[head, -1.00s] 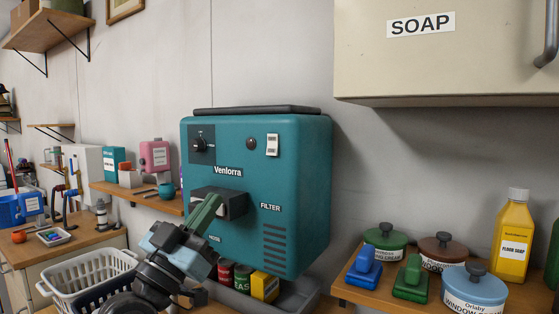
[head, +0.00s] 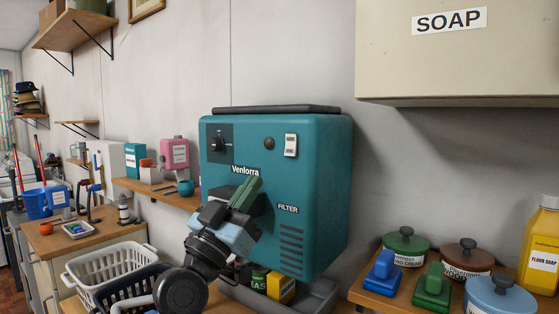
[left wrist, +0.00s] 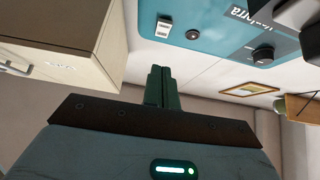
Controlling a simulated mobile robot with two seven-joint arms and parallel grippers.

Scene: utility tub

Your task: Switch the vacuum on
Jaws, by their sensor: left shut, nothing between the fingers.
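The vacuum is a teal wall unit (head: 320,190) marked Venlorra. Its upper front has a black knob (head: 218,145), a dark round lamp (head: 269,143) and a white rocker switch (head: 291,145). The labels on the switch are too small to read. In the left wrist view the switch (left wrist: 163,27), lamp (left wrist: 193,34) and knob (left wrist: 262,54) show beyond the fingers. My left gripper (head: 248,189) is shut and empty, with green fingers in front of the unit, below and left of the switch. It covers part of the dark outlet. Its fingers (left wrist: 158,86) point towards the unit.
A cream soap cabinet (head: 440,60) hangs at upper right. A shelf at lower right holds lidded tins, brushes and a yellow floor soap bottle (head: 541,240). A white basket (head: 108,268) stands at lower left. A grey tray with tins lies under the unit.

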